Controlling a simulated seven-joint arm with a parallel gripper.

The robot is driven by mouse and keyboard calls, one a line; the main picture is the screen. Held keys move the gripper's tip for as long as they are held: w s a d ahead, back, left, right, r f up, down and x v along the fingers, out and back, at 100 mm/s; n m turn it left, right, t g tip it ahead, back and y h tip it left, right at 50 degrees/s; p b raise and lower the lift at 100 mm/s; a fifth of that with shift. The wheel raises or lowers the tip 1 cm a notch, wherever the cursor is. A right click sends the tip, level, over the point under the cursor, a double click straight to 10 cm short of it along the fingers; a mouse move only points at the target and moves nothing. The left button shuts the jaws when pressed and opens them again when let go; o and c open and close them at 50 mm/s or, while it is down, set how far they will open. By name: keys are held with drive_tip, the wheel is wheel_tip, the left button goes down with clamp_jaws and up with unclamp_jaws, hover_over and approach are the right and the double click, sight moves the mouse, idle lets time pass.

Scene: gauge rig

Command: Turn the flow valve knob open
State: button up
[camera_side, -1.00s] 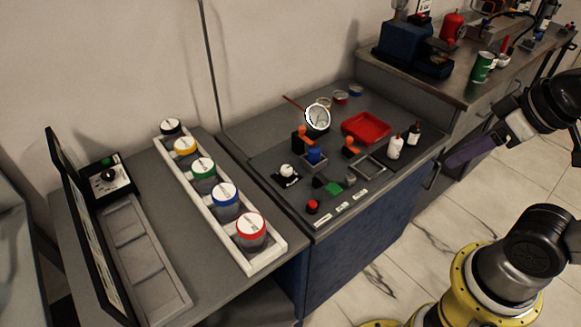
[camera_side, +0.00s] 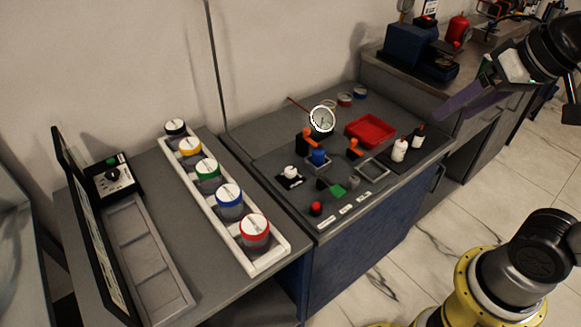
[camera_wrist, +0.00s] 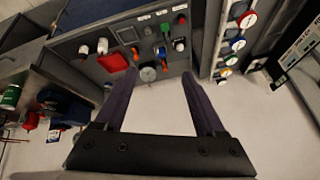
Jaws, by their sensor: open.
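The gauge panel (camera_side: 275,155) carries a round white-faced gauge (camera_side: 322,119), a blue knob (camera_side: 318,157), orange-handled levers (camera_side: 354,147), a white-topped knob (camera_side: 290,172), a green-handled part (camera_side: 337,190) and a red button (camera_side: 316,208). The labels are too small to read, so I cannot tell which one is the flow valve knob. My gripper (camera_side: 440,115) is in the air at the right of the panel, its purple fingers pointing left. In the wrist view my gripper (camera_wrist: 158,74) is open and empty, with the gauge (camera_wrist: 148,74) and blue knob (camera_wrist: 162,51) seen between or beyond the fingers.
A red tray (camera_side: 371,131) and two small bottles (camera_side: 399,150) sit on the panel's right side. A white rack (camera_side: 264,262) of colour-lidded jars stands to the left, beside a black box with a dial (camera_side: 112,174). A bench with a blue machine (camera_side: 412,48) is behind.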

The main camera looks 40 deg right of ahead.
drive_tip(key=w+a+r+m+g, duration=0.1)
drive_tip(key=w+r+m, duration=0.25)
drive_tip(key=w, duration=0.85)
drive_tip(key=m+g, duration=0.2)
drive_tip(key=g, duration=0.3)
hover_over(291, 170)
wheel_tip(291, 170, down, 25)
drive_tip(key=shift+n, duration=0.25)
wheel_tip(291, 170, down, 14)
drive_tip(key=shift+c, duration=0.4)
clamp_jaws()
